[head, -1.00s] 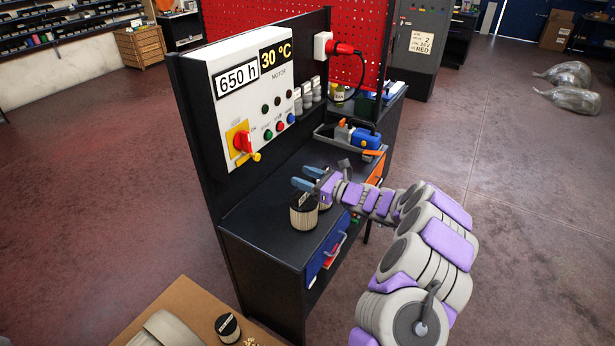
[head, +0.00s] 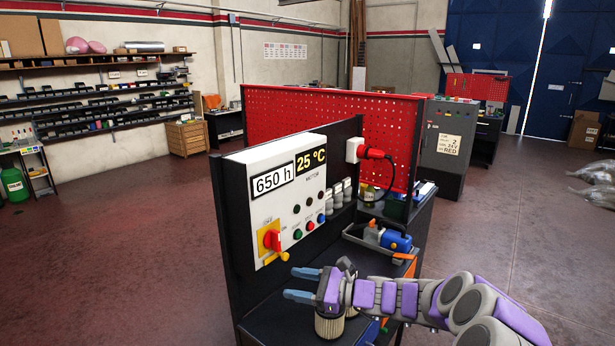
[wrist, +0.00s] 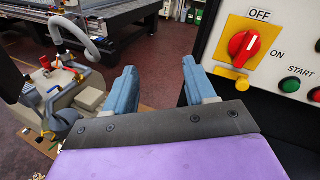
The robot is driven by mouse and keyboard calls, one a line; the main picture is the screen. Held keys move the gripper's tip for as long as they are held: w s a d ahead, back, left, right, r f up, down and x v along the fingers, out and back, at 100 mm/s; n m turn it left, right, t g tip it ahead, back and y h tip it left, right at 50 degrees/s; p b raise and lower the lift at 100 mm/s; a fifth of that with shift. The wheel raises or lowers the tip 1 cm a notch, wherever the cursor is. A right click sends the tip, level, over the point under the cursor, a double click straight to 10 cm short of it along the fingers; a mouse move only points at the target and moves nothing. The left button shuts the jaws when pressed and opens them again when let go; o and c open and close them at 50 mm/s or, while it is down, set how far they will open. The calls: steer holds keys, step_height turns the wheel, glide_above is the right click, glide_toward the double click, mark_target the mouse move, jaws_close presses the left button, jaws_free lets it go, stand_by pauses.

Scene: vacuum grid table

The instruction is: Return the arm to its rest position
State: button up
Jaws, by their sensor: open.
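My gripper (head: 303,284) is open, its two blue fingers apart with nothing between them. In the head view it reaches left over the black workbench, in front of the lower part of the white control panel (head: 289,195). Part of a pale ribbed cylinder (head: 328,325) shows on the bench below and behind my gripper. In the wrist view the fingers (wrist: 157,88) are empty, and the red rotary switch (wrist: 245,43) on its yellow plate is to their right, apart from them. My purple and grey arm extends to the lower right.
A blue and orange tool (head: 395,240) lies in a tray on the bench behind my arm. A red plug (head: 374,153) with a black cable is at the panel's right. The wrist view shows a machine with a grey hose (wrist: 80,35) at left. Open floor (head: 130,270) lies left.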

steer(key=s+a+r+n+g+h, duration=0.1)
steer(key=s+a+r+n+g, duration=0.15)
steer(key=s, duration=0.35)
steer(key=s+a+r+n+g, duration=0.2)
steer(key=s+a+n, duration=0.15)
steer(key=s, duration=0.25)
steer(key=s+d+n+g+h, duration=0.25)
steer(key=s+n+h, duration=0.3)
steer(key=s, duration=0.85)
steer(key=s+d+f+n+h, duration=0.3)
steer(key=s+d+h, duration=0.2)
steer(key=s+d, duration=0.4)
steer(key=s+d+f+n+h, duration=0.3)
steer(key=s+d+h, duration=0.2)
steer(key=s+d, duration=0.5)
steer(key=shift+s+n, duration=0.35)
